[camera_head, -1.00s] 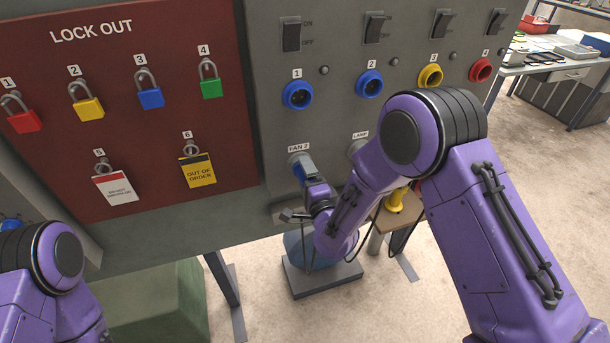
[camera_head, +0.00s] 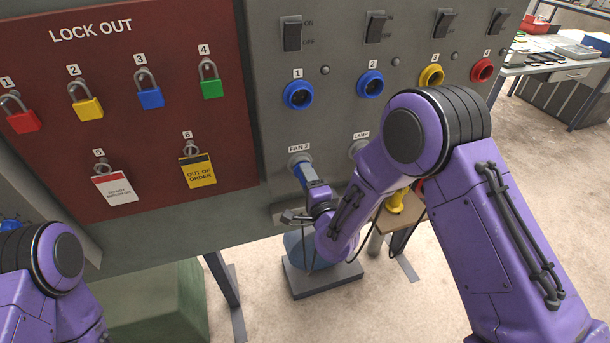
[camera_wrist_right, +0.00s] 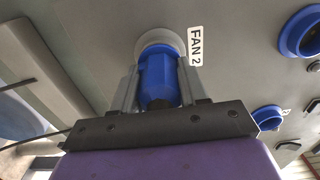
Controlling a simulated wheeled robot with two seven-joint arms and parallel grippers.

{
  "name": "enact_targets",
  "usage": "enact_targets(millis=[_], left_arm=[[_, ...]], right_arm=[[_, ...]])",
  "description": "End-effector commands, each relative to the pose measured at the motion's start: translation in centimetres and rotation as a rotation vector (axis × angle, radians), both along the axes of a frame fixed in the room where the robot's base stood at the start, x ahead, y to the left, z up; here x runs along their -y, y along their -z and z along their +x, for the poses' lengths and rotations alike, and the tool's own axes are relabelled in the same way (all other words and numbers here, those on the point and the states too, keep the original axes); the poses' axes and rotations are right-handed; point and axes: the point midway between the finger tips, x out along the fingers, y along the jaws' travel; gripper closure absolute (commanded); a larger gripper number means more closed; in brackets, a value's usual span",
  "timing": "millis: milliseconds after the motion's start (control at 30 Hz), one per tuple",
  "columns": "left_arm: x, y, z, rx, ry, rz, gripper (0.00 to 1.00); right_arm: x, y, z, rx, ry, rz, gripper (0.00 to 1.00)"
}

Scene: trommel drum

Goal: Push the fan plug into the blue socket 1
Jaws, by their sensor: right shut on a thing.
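The blue fan plug (camera_head: 304,173) sits at the grey round holder (camera_head: 299,158) under the FAN 2 label. In the right wrist view the plug (camera_wrist_right: 158,78) lies between both fingers, its far end against the holder. My right gripper (camera_wrist_right: 160,88) is shut on it, and shows small in the head view (camera_head: 312,184). Blue socket 1 (camera_head: 298,94) is an empty ring straight above the holder on the grey panel; it shows at the upper right of the right wrist view (camera_wrist_right: 302,32). Only part of my left arm shows at the lower left; its gripper is out of view.
Blue socket 2 (camera_head: 370,84), a yellow socket (camera_head: 431,75) and a red socket (camera_head: 482,70) continue the row, with switches above. My right arm hides part of the LAMP holder. A yellow plug (camera_head: 396,201) is at a small wooden stand. Padlocks hang on the red board (camera_head: 150,120).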

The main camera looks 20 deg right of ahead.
Motion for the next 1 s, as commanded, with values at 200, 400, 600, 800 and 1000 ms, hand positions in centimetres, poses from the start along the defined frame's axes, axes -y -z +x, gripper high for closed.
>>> enact_targets(millis=[200, 400, 600, 800, 1000], left_arm=[[0.0, 0.0, 0.0, 0.0, 0.0, 0.0, 0.57], [0.0, -0.1, 0.0, 0.0, 0.0, 0.0, 0.57], [0.0, -0.1, 0.0, 0.0, 0.0, 0.0, 0.57], [0.0, 0.0, 0.0, 0.0, 0.0, 0.0, 0.57], [0.0, 0.0, 0.0, 0.0, 0.0, 0.0, 0.57]], right_arm=[[0.0, 0.2, -1.0, -0.005, -0.001, -0.001, 1.0], [0.0, 0.2, -1.8, -0.005, -0.002, -0.001, 1.0], [0.0, 0.1, -2.6, -0.004, -0.002, 0.0, 1.0], [0.0, 0.1, -3.4, -0.003, -0.002, 0.0, 1.0], [0.1, 0.1, -4.1, -0.002, -0.001, 0.0, 1.0]])
